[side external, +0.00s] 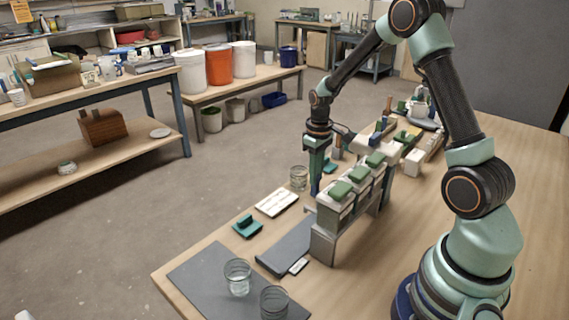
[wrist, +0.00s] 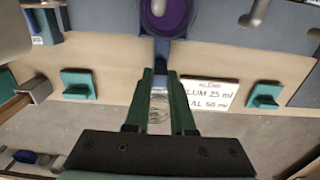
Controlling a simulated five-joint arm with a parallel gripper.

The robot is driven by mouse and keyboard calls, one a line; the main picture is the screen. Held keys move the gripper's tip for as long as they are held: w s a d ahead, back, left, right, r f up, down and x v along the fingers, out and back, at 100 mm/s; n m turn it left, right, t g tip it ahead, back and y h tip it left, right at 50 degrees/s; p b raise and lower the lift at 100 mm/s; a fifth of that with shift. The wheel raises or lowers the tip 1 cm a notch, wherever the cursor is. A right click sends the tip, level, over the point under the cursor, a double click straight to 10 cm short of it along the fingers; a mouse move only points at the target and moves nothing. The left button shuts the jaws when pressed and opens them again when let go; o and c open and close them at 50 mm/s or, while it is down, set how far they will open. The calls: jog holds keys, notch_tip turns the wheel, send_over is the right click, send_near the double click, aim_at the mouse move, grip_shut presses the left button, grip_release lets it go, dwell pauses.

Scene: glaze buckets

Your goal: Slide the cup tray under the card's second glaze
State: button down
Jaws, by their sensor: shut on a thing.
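My gripper (side external: 315,190) points down at the far side of a rack. In the wrist view my gripper (wrist: 161,72) is shut on the narrow blue handle of the cup tray (wrist: 162,48). A round cup with purple contents (wrist: 166,14) sits on the tray at the top of that view, cut off by the edge. Several pale buckets with green tops (side external: 341,191) stand in a row on the rack (side external: 322,243).
A clear glass jar (side external: 299,178) stands beside the gripper. Teal blocks (side external: 247,226) flank the card. Two glasses (side external: 238,278) stand on a dark mat (side external: 205,283) at the near end. Parts crowd the table's far end (side external: 405,135).

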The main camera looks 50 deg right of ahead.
jog(key=shift+a, duration=3.35)
jog(key=c, duration=0.8)
grip_release()
jog(key=shift+c, duration=0.2)
notch_tip(320, 180, up, 7)
jog(key=s+a+r+t, duration=0.5)
jog(key=s+a+r, duration=0.3)
jog(key=s+r, duration=0.3)
jog(key=shift+s+a+r+t, duration=0.3)
jog(key=shift+s+a+r, duration=0.1)
jog(key=shift+r, duration=0.5)
